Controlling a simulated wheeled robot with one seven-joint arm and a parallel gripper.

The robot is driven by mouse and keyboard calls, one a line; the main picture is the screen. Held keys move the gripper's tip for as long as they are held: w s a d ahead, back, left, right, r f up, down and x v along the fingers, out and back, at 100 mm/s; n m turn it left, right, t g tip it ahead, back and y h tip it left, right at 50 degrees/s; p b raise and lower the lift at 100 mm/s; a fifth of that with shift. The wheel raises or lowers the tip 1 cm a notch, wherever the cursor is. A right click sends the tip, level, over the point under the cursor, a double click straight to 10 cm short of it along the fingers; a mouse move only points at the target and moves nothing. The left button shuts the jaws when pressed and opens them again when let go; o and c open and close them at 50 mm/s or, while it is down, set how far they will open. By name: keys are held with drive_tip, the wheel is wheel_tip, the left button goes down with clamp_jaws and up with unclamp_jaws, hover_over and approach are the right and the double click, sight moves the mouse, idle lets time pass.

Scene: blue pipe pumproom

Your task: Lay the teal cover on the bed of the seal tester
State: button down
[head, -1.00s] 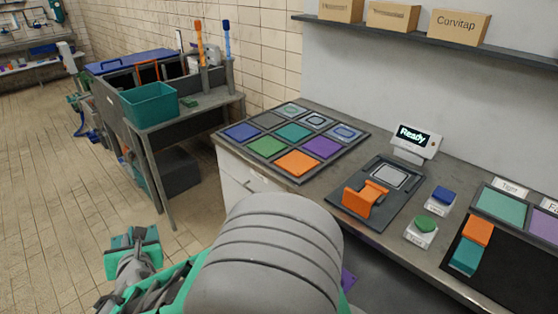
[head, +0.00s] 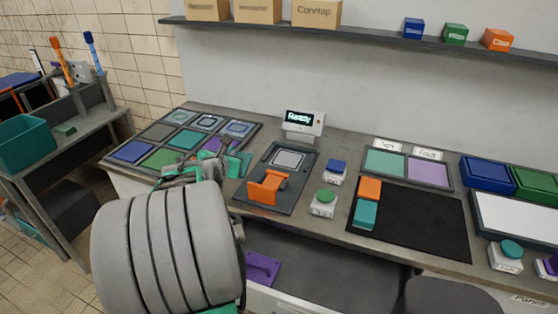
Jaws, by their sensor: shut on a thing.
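The seal tester (head: 252,196) is a dark plate on the counter, with a pale square bed (head: 289,159) at its back and an orange clamp (head: 267,187) at its front. The bed looks bare. My gripper (head: 231,157) is left of the tester, over the right edge of the swatch tray. It is shut on the teal cover (head: 241,164), which shows as a small teal piece, tilted and partly hidden by the gripper. Its height above the counter is hard to tell.
A display reading "Ready" (head: 304,122) stands behind the tester. Blue (head: 335,167) and green (head: 325,197) buttons stand to its right. The swatch tray (head: 120,157) lies left, partly behind my arm. A black mat (head: 425,222) holds an orange and a teal block. A shelf (head: 360,38) runs above.

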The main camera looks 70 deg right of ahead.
drive_tip(key=s+d+r+m+g, duration=0.1)
drive_tip(key=s+d+g, duration=0.15)
drive_tip(key=s, duration=0.45)
drive_tip(key=s+d+r+m+g, duration=0.15)
drive_tip(key=s+d, duration=0.25)
drive_tip(key=s, duration=0.4)
drive_tip(key=p, duration=0.3)
hover_over(286, 162)
drive_tip(key=shift+t+h, duration=0.3)
drive_tip(key=shift+t, duration=0.1)
wheel_tip(286, 162, down, 9)
drive_tip(key=shift+f, duration=0.15)
drive_tip(key=f, duration=0.2)
drive_tip(key=shift+d+f+p, duration=0.2)
drive_tip(key=shift+f+p, duration=0.1)
drive_tip(key=shift+f, duration=0.4)
drive_tip(key=shift+f, duration=0.1)
drive_tip(key=c, duration=1.5)
unclamp_jaws()
drive_tip(key=shift+a, duration=0.1)
drive_tip(key=shift+o, duration=0.2)
